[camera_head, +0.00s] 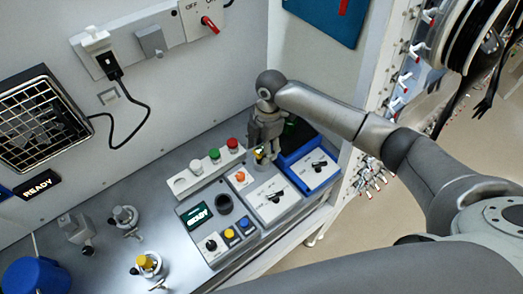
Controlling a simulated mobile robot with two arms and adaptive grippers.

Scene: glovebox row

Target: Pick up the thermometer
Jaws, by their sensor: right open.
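My right arm comes in from the right, and its gripper (261,153) points down over the back of the bench, close to the wall. Its fingers are small in view and their gap is hard to see. A small yellow and dark thing shows right at the fingertips; I cannot tell whether this is the thermometer. The gripper hides part of the bench there. I cannot make out a thermometer for certain anywhere else. My left gripper is not in view.
Valves (147,264) and a blue container (38,276) stand at left. A cable (149,117) hangs on the wall.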

